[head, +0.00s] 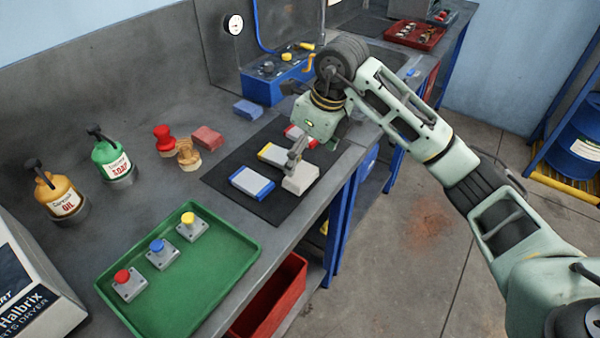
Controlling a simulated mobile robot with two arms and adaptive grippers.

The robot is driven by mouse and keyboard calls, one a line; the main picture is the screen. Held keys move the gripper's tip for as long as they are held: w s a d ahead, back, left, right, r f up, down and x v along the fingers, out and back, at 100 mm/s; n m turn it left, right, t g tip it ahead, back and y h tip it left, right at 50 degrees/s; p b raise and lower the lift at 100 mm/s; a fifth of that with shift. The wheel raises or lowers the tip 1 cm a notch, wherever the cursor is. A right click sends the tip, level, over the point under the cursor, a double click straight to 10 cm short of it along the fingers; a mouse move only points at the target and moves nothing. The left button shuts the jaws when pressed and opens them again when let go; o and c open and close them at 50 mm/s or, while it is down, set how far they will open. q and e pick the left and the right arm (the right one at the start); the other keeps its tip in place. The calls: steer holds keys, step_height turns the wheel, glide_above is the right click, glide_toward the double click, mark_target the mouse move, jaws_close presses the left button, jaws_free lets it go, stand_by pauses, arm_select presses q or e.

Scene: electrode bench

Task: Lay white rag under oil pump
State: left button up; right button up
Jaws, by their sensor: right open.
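The oil pump (62,198) is an amber bottle with a dark pump head and a label reading OIL. It stands upright on the grey bench at the left. A pale off-white folded block, which looks like the white rag (301,180), lies at the right edge of the black mat (227,172). My right gripper (296,157) is open, with its grey fingers pointing down at the rag's far edge. I cannot tell whether they touch it. My left gripper is out of view.
A green soap pump (110,161) stands right of the oil pump. Red (207,139) and blue (248,110) folded cloths lie behind the mat, which bears several white packs (251,183). A green tray (205,268) with three buttons is in front. Bench between pumps and tray is clear.

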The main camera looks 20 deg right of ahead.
mark_target(301, 173)
steer(key=p+x, duration=0.2)
steer(key=x, duration=0.3)
steer(key=shift+s+d+f, duration=0.1)
steer(key=shift+d+f, duration=0.05)
steer(key=shift+f, duration=0.5)
steer(key=shift+c, duration=0.4)
steer(key=shift+c, duration=0.9)
steer(key=c, duration=0.9)
steer(key=shift+r, duration=0.1)
